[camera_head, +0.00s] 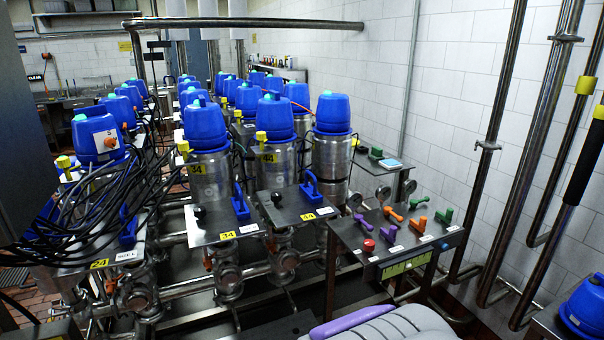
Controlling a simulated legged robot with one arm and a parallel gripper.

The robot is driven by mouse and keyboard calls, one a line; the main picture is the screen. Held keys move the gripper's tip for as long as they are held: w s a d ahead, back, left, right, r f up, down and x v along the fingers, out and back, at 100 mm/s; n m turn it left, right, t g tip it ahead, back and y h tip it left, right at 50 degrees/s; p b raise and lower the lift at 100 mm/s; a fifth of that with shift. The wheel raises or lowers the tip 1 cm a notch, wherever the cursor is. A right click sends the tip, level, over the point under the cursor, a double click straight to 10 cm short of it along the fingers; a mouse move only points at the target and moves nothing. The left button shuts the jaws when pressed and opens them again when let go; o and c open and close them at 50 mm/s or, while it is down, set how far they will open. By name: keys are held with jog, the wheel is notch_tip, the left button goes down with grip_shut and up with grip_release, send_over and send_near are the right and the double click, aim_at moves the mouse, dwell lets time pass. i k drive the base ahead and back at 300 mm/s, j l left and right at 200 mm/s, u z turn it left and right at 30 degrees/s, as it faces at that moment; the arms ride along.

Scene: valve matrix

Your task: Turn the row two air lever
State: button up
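A metal control panel (345,232) stands right of centre on legs. It carries small coloured levers: purple levers (388,234) at the left, orange levers (418,224) in the middle and a green lever (444,215) at the right. A round red knob (369,245) is at its front left. White labels sit along its front edge, too small to read, so I cannot tell which lever is the row two air lever. I cannot make out my gripper in this view.
Blue-topped steel valves (205,125) stand in rows at left and centre, with yellow number tags (228,235). Black cables (90,215) hang at left. Steel pipes (500,110) run along the white tiled wall (450,80). A grey and purple shape fills the bottom edge before the panel.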

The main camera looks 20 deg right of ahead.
aim_at(413, 203)
jog(key=z, duration=1.4)
